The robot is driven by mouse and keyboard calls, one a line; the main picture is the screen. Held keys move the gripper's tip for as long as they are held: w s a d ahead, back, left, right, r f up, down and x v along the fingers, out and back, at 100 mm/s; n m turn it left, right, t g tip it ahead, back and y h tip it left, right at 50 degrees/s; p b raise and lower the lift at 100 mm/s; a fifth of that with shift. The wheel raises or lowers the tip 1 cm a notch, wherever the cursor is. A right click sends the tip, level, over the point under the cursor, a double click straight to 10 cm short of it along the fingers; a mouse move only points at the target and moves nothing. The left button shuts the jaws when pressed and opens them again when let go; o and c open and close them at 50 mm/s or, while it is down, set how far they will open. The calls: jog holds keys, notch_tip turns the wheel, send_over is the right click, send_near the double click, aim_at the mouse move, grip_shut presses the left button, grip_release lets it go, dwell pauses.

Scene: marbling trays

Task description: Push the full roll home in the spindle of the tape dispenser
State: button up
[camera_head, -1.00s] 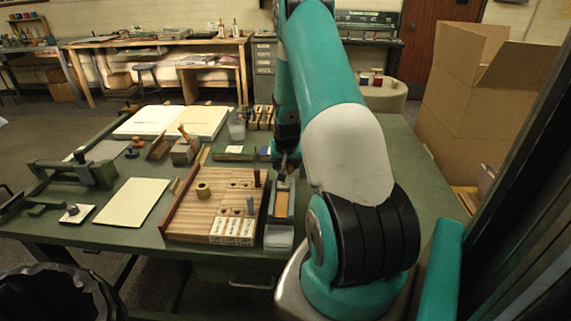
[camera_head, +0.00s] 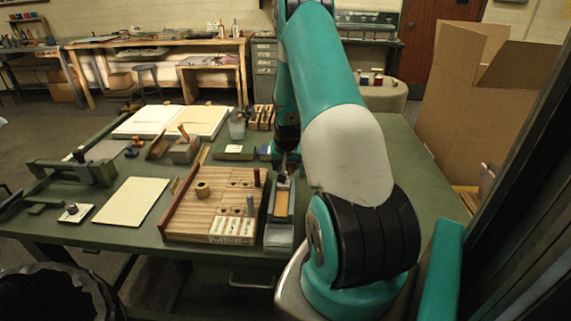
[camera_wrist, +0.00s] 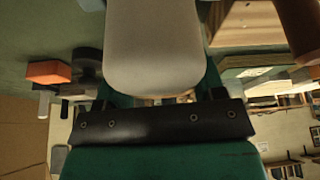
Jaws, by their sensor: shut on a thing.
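The tape dispenser (camera_head: 279,237) is a long grey body with an orange-tan inner part, standing at the right of the wooden board on the green table. My gripper (camera_head: 284,177) is at the dispenser's far end, pointing down, and is shut. What it holds is small and dark in the head view; I take it for the full roll, but its outline is mostly hidden by the fingers. How deep it sits in the spindle cannot be told. In the wrist view a large pale shape and a black bar fill the middle and hide the fingertips.
A slatted wooden board (camera_head: 212,207) with pegs and a ring stands close to the dispenser's left. Small blocks and a glass jar (camera_head: 237,128) lie behind. The table right of my arm (camera_head: 420,185) is clear. A cardboard box (camera_head: 470,100) stands beyond.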

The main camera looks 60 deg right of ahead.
jog(key=shift+f+b, duration=1.5)
jog(key=shift+f, duration=0.2)
dwell(4.9)
jog(key=shift+r, duration=0.3)
dwell(1.1)
